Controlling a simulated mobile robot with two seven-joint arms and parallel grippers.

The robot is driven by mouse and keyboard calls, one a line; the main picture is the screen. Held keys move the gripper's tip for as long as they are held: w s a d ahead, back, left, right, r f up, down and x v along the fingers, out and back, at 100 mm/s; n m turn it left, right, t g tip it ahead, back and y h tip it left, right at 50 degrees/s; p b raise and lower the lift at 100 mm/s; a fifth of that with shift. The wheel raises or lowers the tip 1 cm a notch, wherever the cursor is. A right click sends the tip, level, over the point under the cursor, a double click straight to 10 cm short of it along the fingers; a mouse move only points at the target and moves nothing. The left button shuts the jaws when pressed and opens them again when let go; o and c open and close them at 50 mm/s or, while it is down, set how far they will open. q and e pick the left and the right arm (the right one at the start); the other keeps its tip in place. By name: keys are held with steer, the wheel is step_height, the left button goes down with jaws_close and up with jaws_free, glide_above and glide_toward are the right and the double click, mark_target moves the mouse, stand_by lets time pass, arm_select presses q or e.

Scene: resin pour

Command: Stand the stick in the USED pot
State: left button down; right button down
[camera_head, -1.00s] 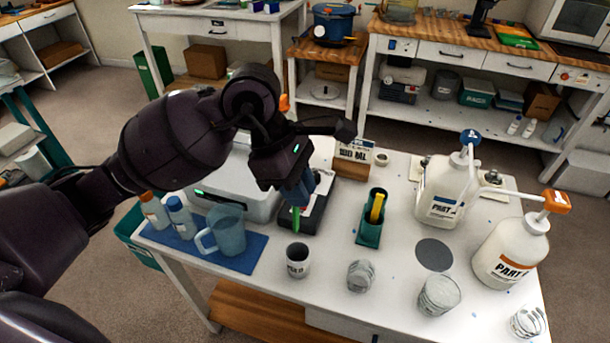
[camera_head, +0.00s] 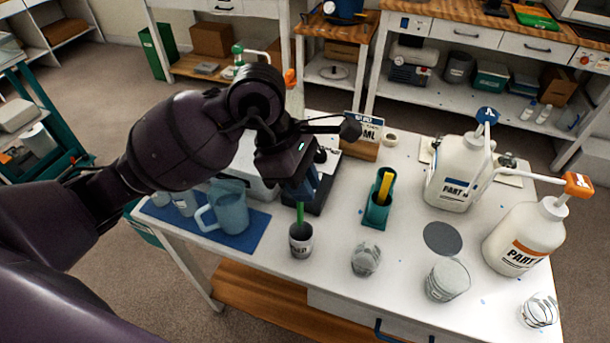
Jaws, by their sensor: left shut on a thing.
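The green stick (camera_head: 300,213) points straight down from my left gripper (camera_head: 300,190), which is shut on its upper part. My left gripper is above the pot. The stick's lower end is at the pot's mouth, in line with the dark opening; I cannot tell how far inside it is. My right gripper is not in view.
A blue mat (camera_head: 247,241) with a blue jug (camera_head: 230,213) lies left of the pot. A clear cup (camera_head: 366,262) and a green holder (camera_head: 376,216) with a yellow stick stand to the right.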

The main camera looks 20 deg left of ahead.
arm_select(q)
steer(key=shift+f+b, duration=2.05)
steer(key=shift+f, duration=1.6)
steer(key=c, duration=1)
jaws_free()
steer(key=p, duration=0.2)
glide_toward(302, 207)
steer(key=shift+d+f, duration=0.1)
